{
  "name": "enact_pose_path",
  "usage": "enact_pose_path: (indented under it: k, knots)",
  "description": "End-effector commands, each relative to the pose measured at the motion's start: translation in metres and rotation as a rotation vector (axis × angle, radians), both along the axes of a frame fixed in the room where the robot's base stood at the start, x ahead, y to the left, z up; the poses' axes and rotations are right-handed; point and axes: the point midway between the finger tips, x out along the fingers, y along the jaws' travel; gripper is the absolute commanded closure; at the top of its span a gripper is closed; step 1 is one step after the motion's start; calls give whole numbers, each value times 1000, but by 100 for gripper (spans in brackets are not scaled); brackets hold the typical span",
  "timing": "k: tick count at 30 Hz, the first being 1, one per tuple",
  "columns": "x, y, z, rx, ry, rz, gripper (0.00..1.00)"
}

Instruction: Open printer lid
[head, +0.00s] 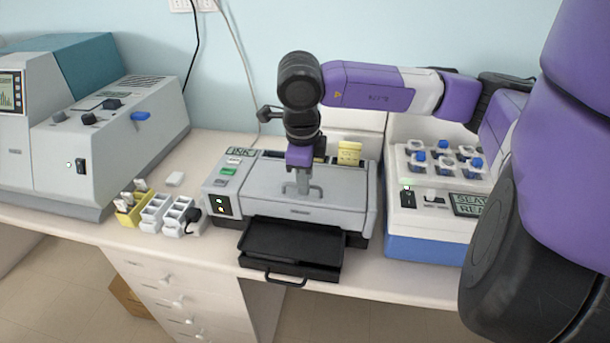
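The printer (222,188) is a grey box on the bench, with a green button and an "INK" label at its left end. Its grey lid (335,195) looks closed, lying nearly flat across the front and top. A black tray (292,243) with a front handle sticks out below. My gripper (299,190) points down over the middle of the lid, its grey fingers at or just above the lid surface. Whether they touch it, and how far apart they are, is too small to tell. My arm hides part of the printer's back.
Right of the printer stands a white and blue device (430,228) holding several blue-capped bottles. Left are small white and yellow racks (133,214) and a large grey machine (120,150). A yellow note (349,153) shows behind the lid. My arm spans above the right device.

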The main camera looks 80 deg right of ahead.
Motion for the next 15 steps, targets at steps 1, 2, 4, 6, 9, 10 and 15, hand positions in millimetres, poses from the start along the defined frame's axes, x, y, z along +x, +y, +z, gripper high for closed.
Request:
enact_pose_path:
  k: [1, 2, 4, 6, 9, 10, 15]
  knots:
    - [0, 0, -1, 0, 0, 0, 69]
    - [0, -1, -2, -1, 0, 0, 69]
    - [0, -1, -3, -1, 0, 0, 69]
    - [0, -1, -3, -1, 0, 1, 69]
    - [0, -1, -3, -1, 0, 1, 73]
    - [0, -1, -3, -1, 0, 1, 79]
    - [0, 0, -2, -1, 0, 1, 100]
